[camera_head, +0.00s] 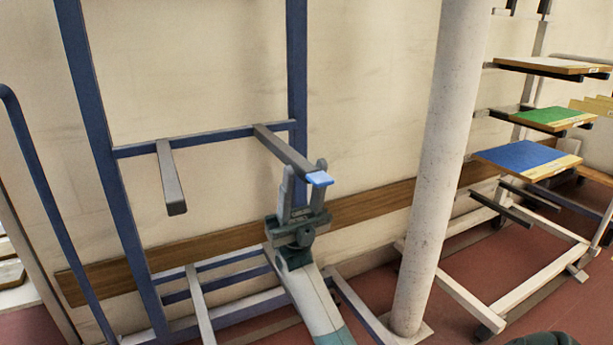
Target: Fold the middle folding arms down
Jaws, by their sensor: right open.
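Two grey folding arms stick out toward me from the blue crossbar (215,140) at mid height of a blue rack. The left folding arm (170,178) is free of any gripper. The right folding arm (280,146) reaches to my right gripper (304,175). My right gripper is open, with its fingers around or close beside that arm's end; contact cannot be told. A light blue piece (320,178) shows at the tip of the right finger. My left gripper is not in view.
A round pale column (438,170) stands right of the rack. Behind it, another rack holds a blue board (525,157) and a green board (541,118). Lower bars (200,305) of the blue rack project near the floor. A wooden rail (375,205) runs along the wall.

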